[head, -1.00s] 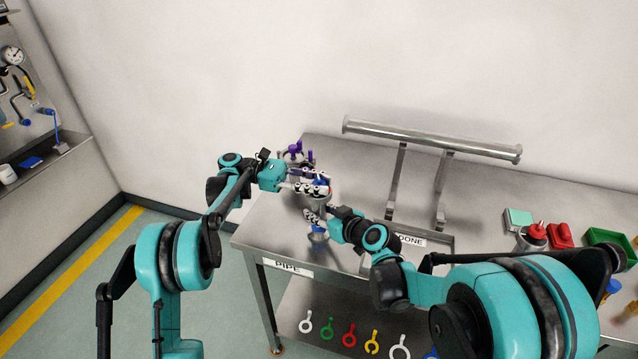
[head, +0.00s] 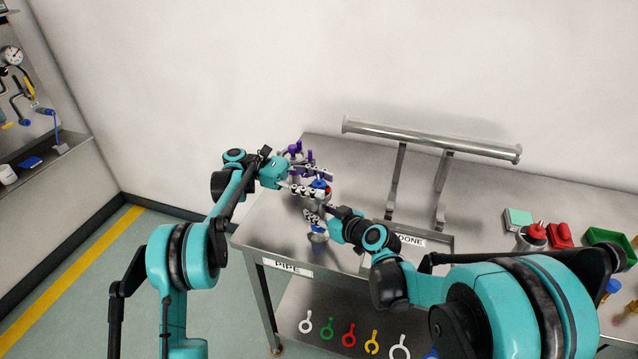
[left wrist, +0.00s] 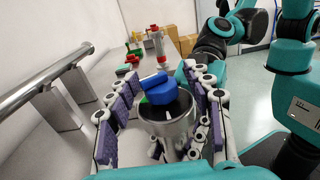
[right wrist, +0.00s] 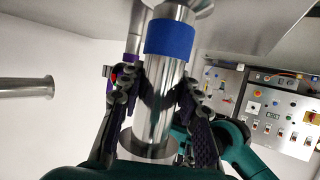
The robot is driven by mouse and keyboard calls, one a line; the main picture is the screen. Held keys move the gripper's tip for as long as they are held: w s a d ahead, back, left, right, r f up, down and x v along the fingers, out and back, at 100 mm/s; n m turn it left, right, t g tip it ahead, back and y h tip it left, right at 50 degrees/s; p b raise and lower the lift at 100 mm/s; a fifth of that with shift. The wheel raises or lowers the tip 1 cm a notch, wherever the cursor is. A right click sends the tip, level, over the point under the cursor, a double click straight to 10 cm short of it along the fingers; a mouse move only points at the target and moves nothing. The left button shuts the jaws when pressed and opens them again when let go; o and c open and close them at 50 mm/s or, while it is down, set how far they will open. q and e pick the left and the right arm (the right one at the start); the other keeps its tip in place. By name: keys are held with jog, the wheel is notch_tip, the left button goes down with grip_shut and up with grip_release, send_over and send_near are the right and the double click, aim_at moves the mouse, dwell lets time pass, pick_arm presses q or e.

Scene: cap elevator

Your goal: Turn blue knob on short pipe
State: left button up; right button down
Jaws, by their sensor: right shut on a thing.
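The short pipe is a grey metal tube with a blue band (right wrist: 170,40), standing upright near the table's left front corner. A blue knob (left wrist: 162,92) sits on its wide top in the left wrist view; it also shows in the head view (head: 319,184). My left gripper (left wrist: 165,112) is open, its fingers on either side of the knob with gaps showing. My right gripper (right wrist: 155,90) is shut on the pipe (right wrist: 160,110), below the left gripper in the head view. The fingers hide part of the pipe.
A long pipe on supports (head: 430,138) and a tray marked DONE (head: 440,258) are to the right. Coloured parts and a green bin (head: 612,244) lie further right.

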aim_at(319, 179)
pick_arm(q)
notch_tip(319, 179, up, 10)
dwell(0.6)
